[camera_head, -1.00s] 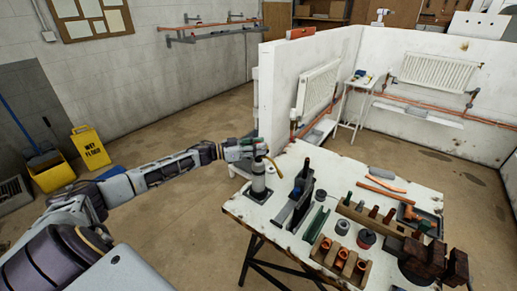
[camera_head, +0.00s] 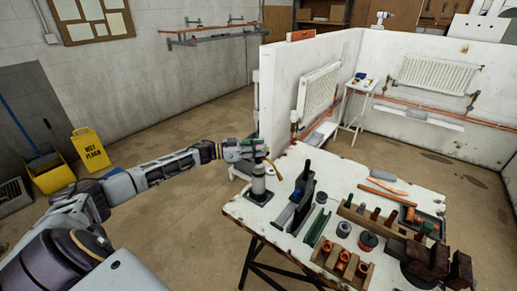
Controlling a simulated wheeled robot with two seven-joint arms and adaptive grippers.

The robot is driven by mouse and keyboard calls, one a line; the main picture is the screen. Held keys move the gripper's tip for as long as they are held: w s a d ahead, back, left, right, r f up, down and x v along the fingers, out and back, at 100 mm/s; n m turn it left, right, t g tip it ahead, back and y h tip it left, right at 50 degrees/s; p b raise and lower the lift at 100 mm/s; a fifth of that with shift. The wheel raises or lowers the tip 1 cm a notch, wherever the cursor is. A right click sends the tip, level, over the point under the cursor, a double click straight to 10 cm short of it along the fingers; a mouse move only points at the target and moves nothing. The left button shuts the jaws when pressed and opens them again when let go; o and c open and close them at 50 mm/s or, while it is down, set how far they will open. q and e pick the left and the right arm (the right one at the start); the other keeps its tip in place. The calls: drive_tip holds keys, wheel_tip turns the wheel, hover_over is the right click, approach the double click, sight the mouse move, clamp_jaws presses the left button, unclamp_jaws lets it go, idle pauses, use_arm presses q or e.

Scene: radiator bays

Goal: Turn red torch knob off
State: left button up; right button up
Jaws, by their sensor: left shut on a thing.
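The torch (camera_head: 258,182) is a grey cylinder standing upright in a dark base at the left corner of the white table, with a thin curved tube at its top right. My left gripper (camera_head: 256,149) reaches in from the left and is shut at the top of the torch, on its knob. The fingers cover most of the knob, so its red colour and its turn angle cannot be made out.
The worn white table (camera_head: 240,213) also holds a dark upright tool (camera_head: 301,190), a wooden block with copper fittings (camera_head: 342,262), a green channel (camera_head: 317,227) and several pipes. White partition walls with radiators (camera_head: 318,88) stand behind. A yellow sign (camera_head: 89,150) stands at left.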

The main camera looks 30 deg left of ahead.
idle(0.6)
use_arm(q)
drive_tip(key=o, duration=1.1)
drive_tip(key=shift+c, duration=0.2)
drive_tip(key=shift+s+a, duration=0.1)
drive_tip(key=v, duration=1.1)
drive_tip(key=shift+s+a, duration=0.25)
drive_tip(key=shift+a, duration=0.05)
drive_tip(key=shift+m, duration=0.3)
idle(0.3)
